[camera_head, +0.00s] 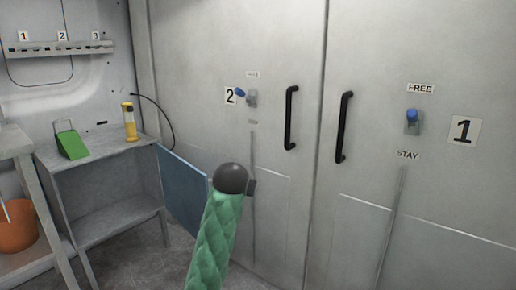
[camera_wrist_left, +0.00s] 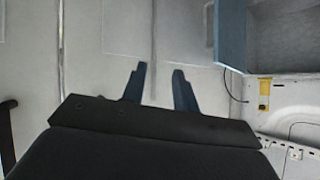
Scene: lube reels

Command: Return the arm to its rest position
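A green, padded arm of mine (camera_head: 214,240) rises from the bottom centre of the head view and ends in a dark round joint (camera_head: 231,178). It stands in front of the grey cabinet doors. A small dark part shows just right of the joint; the fingers cannot be made out there. In the left wrist view my left gripper (camera_wrist_left: 158,72) has its two dark fingers apart with nothing between them. A pale door surface lies beyond them. My right gripper is not in view.
Tall grey doors carry black handles (camera_head: 291,118) (camera_head: 343,127) and blue-knobbed levers (camera_head: 412,115) (camera_head: 240,92). A blue panel (camera_head: 183,190) stands beside a metal table (camera_head: 100,156) with a yellow bottle (camera_head: 129,122) and green object (camera_head: 71,142). An orange bucket (camera_head: 17,226) is far left.

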